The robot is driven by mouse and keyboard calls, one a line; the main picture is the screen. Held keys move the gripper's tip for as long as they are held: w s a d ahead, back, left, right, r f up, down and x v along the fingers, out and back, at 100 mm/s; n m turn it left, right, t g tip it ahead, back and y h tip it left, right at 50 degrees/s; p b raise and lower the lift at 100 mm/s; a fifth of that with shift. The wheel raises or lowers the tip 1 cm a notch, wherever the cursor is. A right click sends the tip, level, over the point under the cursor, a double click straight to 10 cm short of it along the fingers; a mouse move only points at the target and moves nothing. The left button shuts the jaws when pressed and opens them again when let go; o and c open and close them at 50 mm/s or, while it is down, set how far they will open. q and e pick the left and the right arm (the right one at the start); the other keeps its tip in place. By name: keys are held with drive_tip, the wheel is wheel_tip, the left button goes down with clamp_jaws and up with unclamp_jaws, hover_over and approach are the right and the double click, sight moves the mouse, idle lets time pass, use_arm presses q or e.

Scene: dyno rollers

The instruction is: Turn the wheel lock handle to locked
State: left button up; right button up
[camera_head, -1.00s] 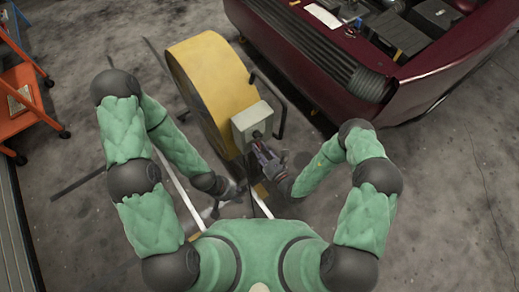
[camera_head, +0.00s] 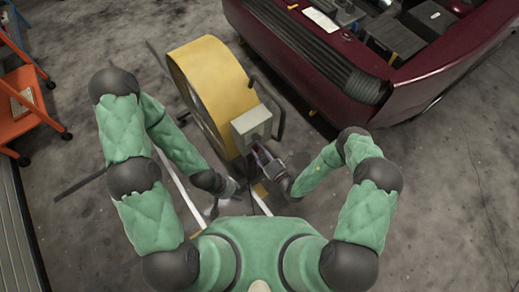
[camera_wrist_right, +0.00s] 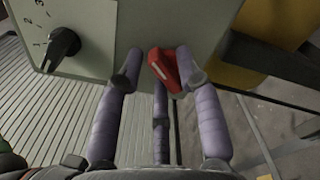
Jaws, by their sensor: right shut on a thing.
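The wheel lock handle is a small red lever with a pale stripe (camera_wrist_right: 163,70), on the underside edge of a grey control box (camera_wrist_right: 105,30) in the right wrist view. It sits tilted there. My right gripper (camera_wrist_right: 158,78) is shut on it, with fingers on both sides. In the head view the box (camera_head: 251,124) is on the side of a yellow wheel-like drum (camera_head: 212,80), and my right gripper (camera_head: 259,153) reaches its lower face; the handle is hidden there. My left gripper (camera_head: 228,192) hangs low beside the drum, too small to read.
A black dial knob (camera_wrist_right: 62,46) with numbers is on the box, left of the handle. A dark bar (camera_head: 279,110) stands beside the box. A maroon car (camera_head: 400,70) is at the upper right. An orange cart (camera_head: 25,100) is at the left. Floor at right is clear.

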drive_tip(key=m, duration=0.4)
drive_tip(key=m+p, duration=0.1)
drive_tip(key=m, duration=0.4)
drive_tip(key=shift+w+d+f, duration=0.15)
drive_tip(key=shift+d+f, duration=0.05)
drive_tip(key=shift+m, duration=0.4)
drive_tip(key=o, duration=0.8)
drive_tip(key=shift+o, duration=0.2)
drive_tip(key=shift+d, duration=0.1)
drive_tip(key=v, duration=1.2)
